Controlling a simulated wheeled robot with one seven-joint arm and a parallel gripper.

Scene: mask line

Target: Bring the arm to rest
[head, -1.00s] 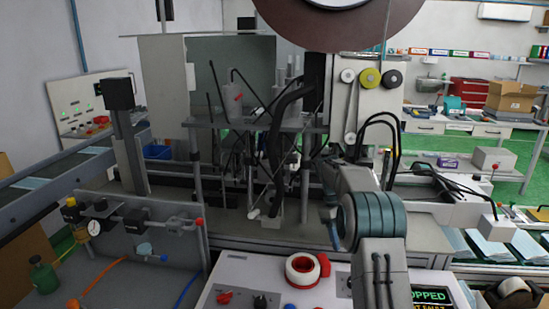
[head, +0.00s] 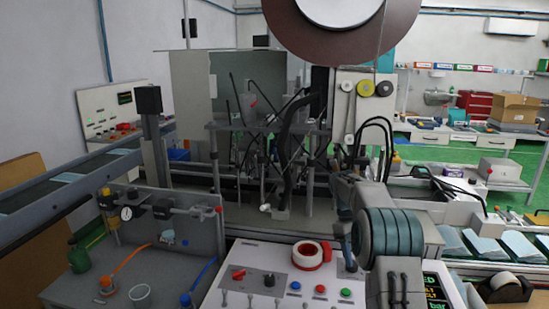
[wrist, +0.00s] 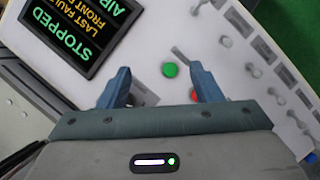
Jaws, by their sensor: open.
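My gripper (wrist: 160,70) is open, with its two blue fingers apart and nothing between them. In the wrist view it is over the white control panel (wrist: 235,20); a green button (wrist: 169,70) shows between the fingers and a red button lies by the right finger. In the head view my arm (head: 390,235) comes up from the bottom right and bends over the right part of the control panel (head: 235,262). The arm hides part of the panel and of the display (head: 434,290). I cannot tell the exact gap between fingers and panel.
A red and white tape roll (head: 308,255) lies on the panel. The machine (head: 250,130) with tubes stands behind, under a large brown reel (head: 300,30).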

